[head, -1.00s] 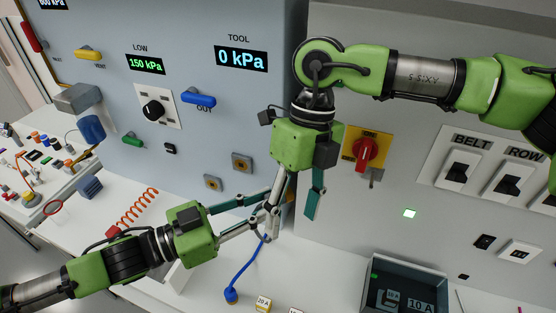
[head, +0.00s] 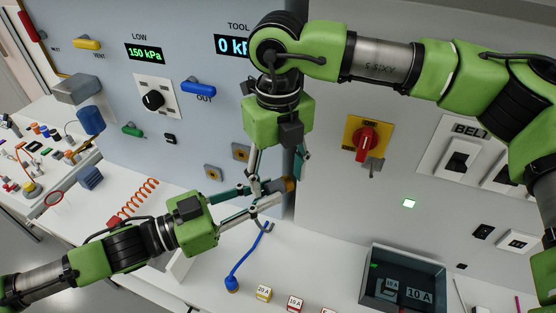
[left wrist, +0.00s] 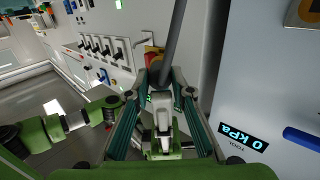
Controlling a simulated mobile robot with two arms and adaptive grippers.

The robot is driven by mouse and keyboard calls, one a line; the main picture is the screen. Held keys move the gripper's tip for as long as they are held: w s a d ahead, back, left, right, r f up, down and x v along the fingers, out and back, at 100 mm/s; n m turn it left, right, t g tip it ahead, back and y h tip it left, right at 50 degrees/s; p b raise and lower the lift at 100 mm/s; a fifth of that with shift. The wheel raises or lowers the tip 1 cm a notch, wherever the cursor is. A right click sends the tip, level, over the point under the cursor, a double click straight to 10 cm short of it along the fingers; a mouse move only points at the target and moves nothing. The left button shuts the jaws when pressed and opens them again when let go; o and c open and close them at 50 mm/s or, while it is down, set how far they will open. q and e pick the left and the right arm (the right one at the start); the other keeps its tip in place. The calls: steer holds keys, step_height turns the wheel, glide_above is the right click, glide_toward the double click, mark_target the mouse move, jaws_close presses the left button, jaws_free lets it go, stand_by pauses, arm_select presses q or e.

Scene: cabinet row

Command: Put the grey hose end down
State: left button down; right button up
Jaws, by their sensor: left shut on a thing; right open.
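My left gripper (head: 266,193) reaches in from the left and is shut on the grey hose end, whose dark body with a brown tip (head: 289,184) sticks out past the fingers. A grey hose (head: 268,227) appears to hang in a short curve below the fingers. The left wrist view, which is upside down, shows the grey hose (left wrist: 175,40) running away from the fingertips (left wrist: 161,90). My right gripper (head: 276,178) points down from above and is open, its fingers on either side of this spot. Whether they touch the hose end is hidden.
A blue hose (head: 245,256) rises from the white bench below the grippers. Labelled fuse blocks (head: 264,292) and a dark tray (head: 375,298) sit on the bench. The grey cabinet wall with a red rotary switch (head: 366,141) stands close behind. Bench room shows left of the blue hose.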

arm_select(q)
steer(key=shift+d, duration=0.1)
arm_select(e)
steer(key=shift+d+f, duration=0.1)
steer(key=shift+f, duration=0.5)
steer(key=c, duration=1.2)
arm_select(q)
steer(key=c, duration=1.7)
jaws_free()
arm_select(e)
steer(key=shift+c, duration=0.2)
